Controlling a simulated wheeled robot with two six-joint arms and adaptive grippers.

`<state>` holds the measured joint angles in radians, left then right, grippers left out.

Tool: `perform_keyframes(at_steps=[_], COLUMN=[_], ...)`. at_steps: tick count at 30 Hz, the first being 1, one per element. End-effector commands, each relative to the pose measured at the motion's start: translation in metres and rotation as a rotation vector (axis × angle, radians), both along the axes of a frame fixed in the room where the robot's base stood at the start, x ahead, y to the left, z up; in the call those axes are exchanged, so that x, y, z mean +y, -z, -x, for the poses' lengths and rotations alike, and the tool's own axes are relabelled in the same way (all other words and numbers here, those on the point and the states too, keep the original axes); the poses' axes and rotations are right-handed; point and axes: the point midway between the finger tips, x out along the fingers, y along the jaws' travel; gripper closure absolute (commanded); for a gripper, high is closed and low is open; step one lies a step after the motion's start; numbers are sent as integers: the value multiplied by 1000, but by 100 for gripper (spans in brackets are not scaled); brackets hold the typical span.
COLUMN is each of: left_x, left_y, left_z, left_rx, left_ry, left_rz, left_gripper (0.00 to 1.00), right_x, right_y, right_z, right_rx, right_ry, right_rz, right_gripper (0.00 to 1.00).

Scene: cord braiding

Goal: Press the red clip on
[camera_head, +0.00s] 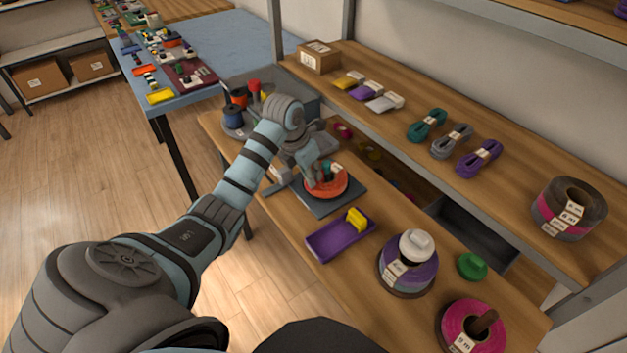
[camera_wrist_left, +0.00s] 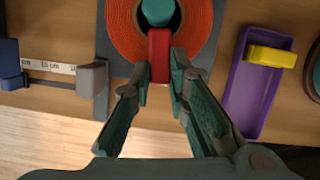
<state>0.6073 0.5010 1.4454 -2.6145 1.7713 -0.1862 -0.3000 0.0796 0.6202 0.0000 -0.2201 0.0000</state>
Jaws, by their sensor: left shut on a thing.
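My left gripper (camera_head: 316,176) is above an orange-red coil (camera_head: 346,184) on a dark square plate (camera_head: 323,208). In the left wrist view the gripper's fingers (camera_wrist_left: 159,76) are shut on a red clip (camera_wrist_left: 159,52). The clip lies over the near side of the orange-red coil (camera_wrist_left: 122,30), its far end by the round teal centre (camera_wrist_left: 158,11). I cannot tell whether the clip is seated on the coil or just above it. In the head view the gripper hides the clip. My right gripper is not in view.
A purple tray (camera_head: 326,246) with a yellow clip (camera_head: 357,218) stands right of the plate. A purple spool with a white knob (camera_head: 414,243), a green knob (camera_head: 472,266) and a pink roll (camera_head: 468,325) stand nearer. A measuring slide (camera_wrist_left: 92,76) is left of the coil.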

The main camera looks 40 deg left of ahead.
Motion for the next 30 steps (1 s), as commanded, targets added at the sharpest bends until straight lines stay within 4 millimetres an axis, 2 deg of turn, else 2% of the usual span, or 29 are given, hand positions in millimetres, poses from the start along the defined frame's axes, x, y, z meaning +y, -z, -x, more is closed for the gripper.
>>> perform_keyframes(at_steps=[12, 13, 16, 17, 23, 26, 30], left_x=[0, 0, 0, 0, 0, 0, 0], left_y=[6, 6, 6, 6, 6, 6, 6], left_z=[0, 0, 0, 0, 0, 0, 0], left_rx=[1, 1, 1, 1, 1, 1, 1], left_ry=[0, 0, 0, 0, 0, 0, 0], left_rz=[1, 1, 1, 1, 1, 1, 0], left_gripper=[100, 80, 64, 61, 61, 48, 48], right_x=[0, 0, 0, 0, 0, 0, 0], right_y=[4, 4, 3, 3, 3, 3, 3], right_z=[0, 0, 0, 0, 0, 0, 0], right_rx=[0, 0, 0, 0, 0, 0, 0], right_ry=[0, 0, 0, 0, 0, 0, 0], right_rz=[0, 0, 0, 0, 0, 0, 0], right_gripper=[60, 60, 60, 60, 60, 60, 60])
